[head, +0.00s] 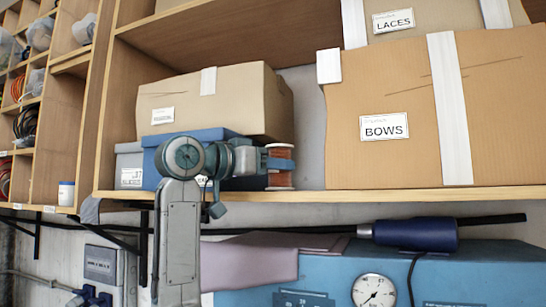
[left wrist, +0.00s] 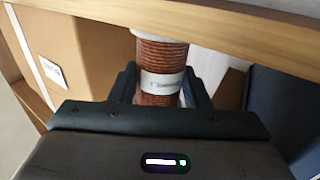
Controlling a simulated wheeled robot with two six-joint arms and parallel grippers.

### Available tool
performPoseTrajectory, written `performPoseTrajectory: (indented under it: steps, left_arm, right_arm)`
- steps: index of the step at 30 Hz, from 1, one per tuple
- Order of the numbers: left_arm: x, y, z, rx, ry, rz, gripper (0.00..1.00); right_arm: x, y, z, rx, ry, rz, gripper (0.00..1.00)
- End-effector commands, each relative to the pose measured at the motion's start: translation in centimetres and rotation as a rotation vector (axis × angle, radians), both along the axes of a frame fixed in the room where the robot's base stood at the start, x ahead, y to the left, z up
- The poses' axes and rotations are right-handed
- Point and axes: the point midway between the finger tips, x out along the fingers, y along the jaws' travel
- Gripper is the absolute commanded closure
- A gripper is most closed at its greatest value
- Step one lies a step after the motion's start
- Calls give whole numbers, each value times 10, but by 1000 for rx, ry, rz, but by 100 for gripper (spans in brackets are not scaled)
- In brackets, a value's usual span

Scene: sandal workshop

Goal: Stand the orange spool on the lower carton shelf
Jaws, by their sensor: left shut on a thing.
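The orange spool (head: 280,165) is upright in my left gripper (head: 277,164), at the gap between the cartons on the lower shelf (head: 330,195). In the left wrist view the spool (left wrist: 161,70) sits between the two fingers, with a pale label around its middle. The gripper is shut on it. The spool's lower end is close to the shelf board's level; whether it touches the board I cannot tell. My right gripper is not in view.
A large BOWS carton (head: 400,110) stands right of the spool. Left are a brown carton (head: 215,100) on a blue box (head: 190,140) and a grey box (head: 130,165). Bare shelf shows between spool and BOWS carton. A blue machine with a gauge (head: 373,291) is below.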

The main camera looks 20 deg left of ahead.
Motion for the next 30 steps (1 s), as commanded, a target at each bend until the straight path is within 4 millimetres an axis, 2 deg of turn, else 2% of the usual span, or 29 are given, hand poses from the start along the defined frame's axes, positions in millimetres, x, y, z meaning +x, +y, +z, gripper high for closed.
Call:
performPoseTrajectory:
  steps: [11,12,15,26,30]
  left_arm:
    - [-1,0,-5,-1,-1,0,82]
    - [-1,0,-5,0,0,0,55]
    - [0,0,-4,0,0,0,36]
    - [-1,0,1,-1,-1,0,35]
    - [-14,10,-5,-1,-4,2,35]
  right_arm:
    - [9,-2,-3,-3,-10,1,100]
    - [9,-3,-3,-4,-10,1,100]
    - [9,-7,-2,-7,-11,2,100]
    - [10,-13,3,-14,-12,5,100]
    - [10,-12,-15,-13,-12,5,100]
